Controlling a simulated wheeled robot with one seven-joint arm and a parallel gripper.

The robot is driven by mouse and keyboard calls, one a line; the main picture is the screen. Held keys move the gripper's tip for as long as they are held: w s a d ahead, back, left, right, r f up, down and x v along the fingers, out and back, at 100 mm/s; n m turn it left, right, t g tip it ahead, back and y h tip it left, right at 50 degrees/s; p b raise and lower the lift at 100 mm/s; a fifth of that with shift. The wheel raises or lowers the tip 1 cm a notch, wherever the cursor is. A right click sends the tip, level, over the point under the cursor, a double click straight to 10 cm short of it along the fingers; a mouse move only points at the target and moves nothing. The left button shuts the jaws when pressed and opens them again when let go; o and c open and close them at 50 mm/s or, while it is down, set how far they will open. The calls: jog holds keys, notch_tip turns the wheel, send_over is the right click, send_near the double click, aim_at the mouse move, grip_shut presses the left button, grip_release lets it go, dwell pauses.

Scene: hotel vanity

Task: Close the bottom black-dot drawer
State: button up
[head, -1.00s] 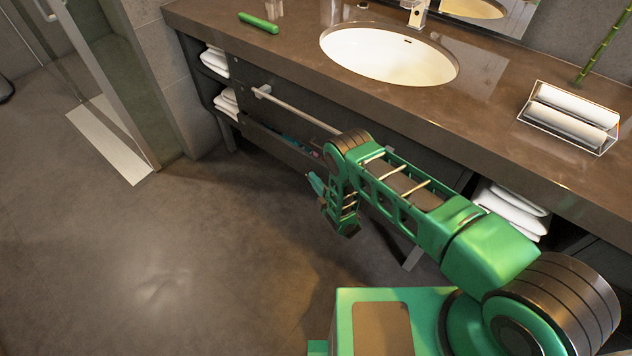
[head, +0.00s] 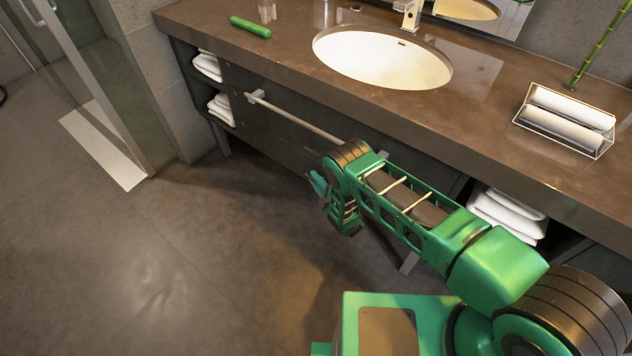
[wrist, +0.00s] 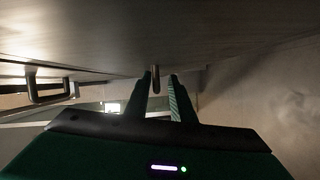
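The lower drawer front (head: 262,133) is a dark panel under the vanity counter in the head view. It looks flush with the cabinet, or nearly so, with no open gap showing. I see no black dot on it. My gripper (head: 318,186) is low in front of the vanity, at its face, partly hidden by my own arm. In the wrist view my gripper (wrist: 162,80) has its two fingers apart, with a dark metal handle (wrist: 156,80) showing between the tips. A gap shows between the handle and the right finger. A second handle (wrist: 46,92) is at the left.
A light rail (head: 300,118) juts out along the vanity front above the drawer. Open shelves with white towels (head: 221,107) flank the drawers. The brown counter (head: 290,65) overhangs with a sink. The floor (head: 170,260) at left is clear.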

jog(key=shift+w+a+r, duration=0.2)
jog(key=shift+r, duration=0.1)
jog(key=f+v, duration=0.1)
jog(key=v, duration=1)
jog(key=shift+r, duration=0.3)
dwell(0.3)
